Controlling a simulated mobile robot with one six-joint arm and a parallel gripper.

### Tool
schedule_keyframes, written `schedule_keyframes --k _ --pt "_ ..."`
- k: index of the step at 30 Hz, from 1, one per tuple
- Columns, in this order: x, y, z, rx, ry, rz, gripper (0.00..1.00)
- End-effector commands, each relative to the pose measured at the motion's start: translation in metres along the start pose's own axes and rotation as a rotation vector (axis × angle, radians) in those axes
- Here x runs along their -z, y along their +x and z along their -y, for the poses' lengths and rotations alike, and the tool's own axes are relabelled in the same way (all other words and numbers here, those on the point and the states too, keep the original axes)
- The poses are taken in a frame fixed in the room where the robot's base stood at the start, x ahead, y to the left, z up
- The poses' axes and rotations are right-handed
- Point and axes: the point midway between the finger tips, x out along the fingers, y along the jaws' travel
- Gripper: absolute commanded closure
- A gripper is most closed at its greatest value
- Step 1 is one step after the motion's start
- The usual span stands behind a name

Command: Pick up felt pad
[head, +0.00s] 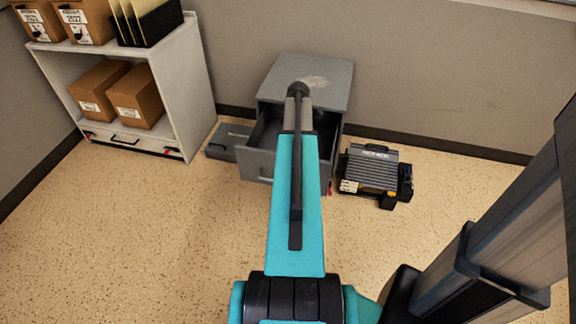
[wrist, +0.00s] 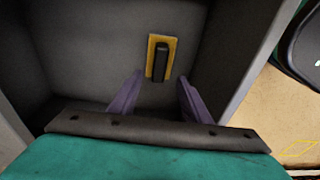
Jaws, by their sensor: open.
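A small yellow rectangular pad (wrist: 151,58) with a dark raised bar along its middle lies on the grey floor of an open drawer; I take it for the felt pad. My gripper (wrist: 160,77) is open, its two purple fingers spread, with the pad ahead of and roughly between the fingertips. Nothing is between the fingers that I can see clearly as held. In the head view my arm covers the gripper and the pad, and reaches to the open drawer (head: 261,165) of a grey cabinet (head: 325,82).
Drawer walls stand close on both sides of my gripper; the right wall (wrist: 240,60) shows in the wrist view. A white shelf (head: 190,80) with boxes stands left. A dark case (head: 375,170) lies right of the cabinet. The floor in front is clear.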

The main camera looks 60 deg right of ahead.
Motion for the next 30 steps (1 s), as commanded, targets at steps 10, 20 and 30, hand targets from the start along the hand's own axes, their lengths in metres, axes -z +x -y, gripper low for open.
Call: schedule_keyframes --k 10,20,30 --pt "0.000 0.034 0.000 0.000 0.000 0.000 0.56" --pt "0.000 0.035 0.000 0.000 0.000 0.000 0.56" --pt "-0.004 0.063 -0.001 0.001 0.000 0.000 0.56"
